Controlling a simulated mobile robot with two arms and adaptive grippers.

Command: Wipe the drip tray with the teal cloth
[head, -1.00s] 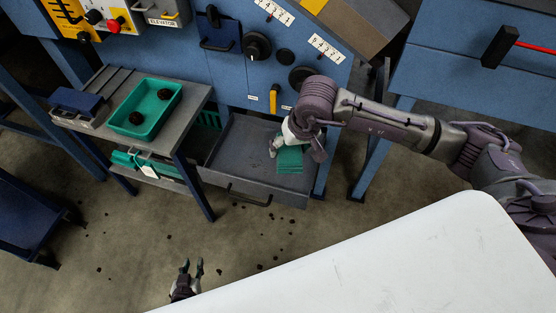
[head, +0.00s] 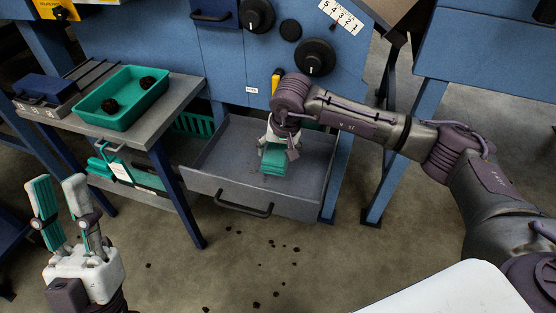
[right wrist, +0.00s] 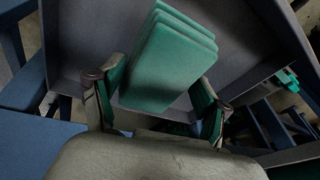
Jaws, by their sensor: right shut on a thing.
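The drip tray (head: 313,202) is a grey pulled-out drawer low on the blue machine, with a dark handle on its front. The folded teal cloth (head: 277,160) is in my right gripper (head: 278,145), inside the tray's walls. In the right wrist view the cloth (right wrist: 172,60) sits between the fingers of the right gripper (right wrist: 155,103). I cannot tell whether the cloth touches the tray floor. My left gripper (head: 62,205) is open and empty at the lower left, above the floor and away from the tray.
A grey side table (head: 178,107) left of the tray carries a teal bin (head: 112,117) with dark lumps in it. Teal items lie on its lower shelf. Knobs (head: 316,57) stick out of the machine above the tray. Dark spots dot the floor in front.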

